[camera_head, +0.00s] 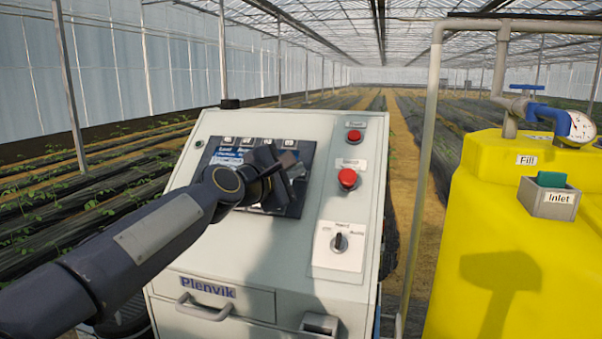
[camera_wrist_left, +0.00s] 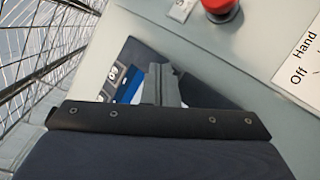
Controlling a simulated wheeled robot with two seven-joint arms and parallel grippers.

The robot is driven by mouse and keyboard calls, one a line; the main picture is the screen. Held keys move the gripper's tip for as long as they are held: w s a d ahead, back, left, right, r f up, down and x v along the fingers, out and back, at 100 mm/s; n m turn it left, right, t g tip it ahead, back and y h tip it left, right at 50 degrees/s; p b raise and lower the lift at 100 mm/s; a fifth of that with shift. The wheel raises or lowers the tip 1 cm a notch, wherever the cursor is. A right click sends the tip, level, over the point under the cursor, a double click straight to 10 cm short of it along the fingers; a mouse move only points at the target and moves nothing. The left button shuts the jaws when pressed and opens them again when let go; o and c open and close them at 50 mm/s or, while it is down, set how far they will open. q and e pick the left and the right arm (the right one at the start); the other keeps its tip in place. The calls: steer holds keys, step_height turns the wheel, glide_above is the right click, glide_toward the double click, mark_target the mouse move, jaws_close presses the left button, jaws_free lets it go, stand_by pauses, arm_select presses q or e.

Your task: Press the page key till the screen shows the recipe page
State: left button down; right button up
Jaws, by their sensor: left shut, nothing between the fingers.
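The dark control panel (camera_head: 297,207) is set in the sloped face of the pale cabinet; part of it shows in the left wrist view (camera_wrist_left: 122,58). A lit blue-and-white screen (camera_head: 227,158) shows at its left, largely covered by my left gripper, and I cannot read which page is up. Small pale marks run along the panel's top edge; I cannot tell which belongs to the page key. My left gripper (camera_head: 289,166) is shut and empty, in front of the panel's right part. In the left wrist view its fingers (camera_wrist_left: 161,80) overlap the panel; contact cannot be told. My right gripper is out of view.
Right of the panel on the cabinet (camera_head: 210,254) are a red button (camera_head: 354,136), a larger red knob (camera_head: 347,178) and a Hand/Off selector switch (camera_head: 339,243). A drawer handle (camera_head: 206,307) sticks out below. A pipe and a yellow tank (camera_head: 500,230) stand at the right.

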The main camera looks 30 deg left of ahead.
arm_select(q)
steer(key=shift+s+d+r, duration=0.1)
steer(key=shift+s+r, duration=0.15)
steer(key=shift+r, duration=0.05)
steer(key=s+r+p, duration=0.1)
steer(key=r, duration=0.1)
steer(key=s+r+p, duration=0.1)
steer(key=s+p, duration=0.1)
steer(key=shift+s+d+r+p, duration=0.15)
steer(key=shift+d+r+p, duration=0.15)
steer(key=shift+d+r, duration=0.05)
stand_by(1.4)
